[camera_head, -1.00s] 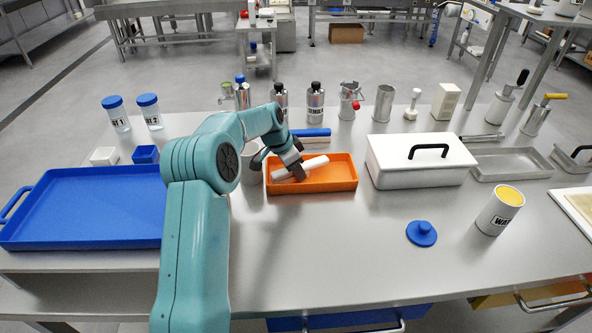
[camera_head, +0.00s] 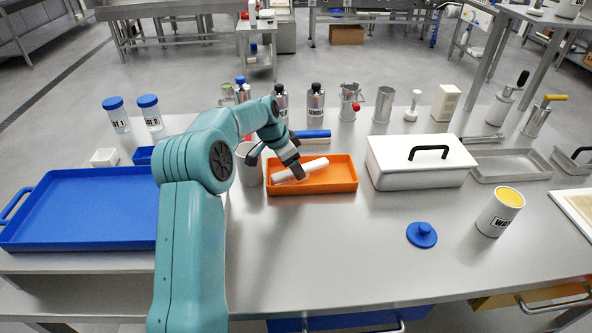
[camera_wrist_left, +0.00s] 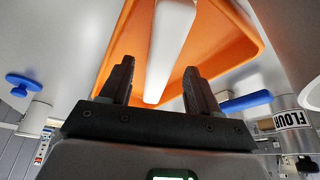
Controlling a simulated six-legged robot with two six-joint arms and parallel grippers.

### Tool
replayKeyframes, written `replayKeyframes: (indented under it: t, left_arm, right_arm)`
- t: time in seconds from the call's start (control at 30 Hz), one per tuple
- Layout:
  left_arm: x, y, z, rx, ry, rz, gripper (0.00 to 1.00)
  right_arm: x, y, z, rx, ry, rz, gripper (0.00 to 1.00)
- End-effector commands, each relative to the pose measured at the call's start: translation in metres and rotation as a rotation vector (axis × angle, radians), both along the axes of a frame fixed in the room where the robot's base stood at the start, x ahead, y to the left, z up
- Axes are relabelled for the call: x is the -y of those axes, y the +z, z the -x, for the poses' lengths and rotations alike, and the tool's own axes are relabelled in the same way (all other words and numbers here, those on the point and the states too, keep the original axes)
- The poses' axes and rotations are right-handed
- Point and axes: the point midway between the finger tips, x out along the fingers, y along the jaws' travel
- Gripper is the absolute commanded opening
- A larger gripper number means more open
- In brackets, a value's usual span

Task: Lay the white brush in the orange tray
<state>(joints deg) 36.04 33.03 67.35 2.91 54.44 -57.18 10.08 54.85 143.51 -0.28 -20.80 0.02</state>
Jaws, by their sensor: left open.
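The white brush (camera_head: 300,170), a long pale bar, lies in the orange tray (camera_head: 345,182), slanting up to the right with its right end near the far wall. In the left wrist view the white brush (camera_wrist_left: 172,40) runs along the orange tray (camera_wrist_left: 225,45). My left gripper (camera_head: 275,170) is open over the left part of the tray. In the wrist view its two fingers (camera_wrist_left: 158,80) stand apart on either side of the brush's line, not closed on it. My right gripper is not in view.
A white cup (camera_head: 249,172) stands left of the tray, close to my gripper. A blue-handled tool (camera_head: 312,133) lies behind the tray. A white lidded box (camera_head: 420,172) stands to its right. Bottles line the back.

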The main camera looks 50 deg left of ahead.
Motion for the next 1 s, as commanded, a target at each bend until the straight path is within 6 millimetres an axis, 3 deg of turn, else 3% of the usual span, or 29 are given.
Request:
replayKeyframes:
  t: [0.2, 0.4, 1.0]
  left_arm:
    - [-0.007, 0.051, 0.019, 0.003, 0.001, -0.002, 0.61]
    - [-0.009, 0.079, 0.031, 0.0, 0.0, -0.001, 0.61]
    - [-0.01, 0.086, 0.034, 0.0, 0.0, 0.0, 0.61]
  right_arm:
    - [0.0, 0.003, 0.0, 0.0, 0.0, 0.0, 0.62]
    - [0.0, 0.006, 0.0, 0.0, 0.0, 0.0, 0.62]
    - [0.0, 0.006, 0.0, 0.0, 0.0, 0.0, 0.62]
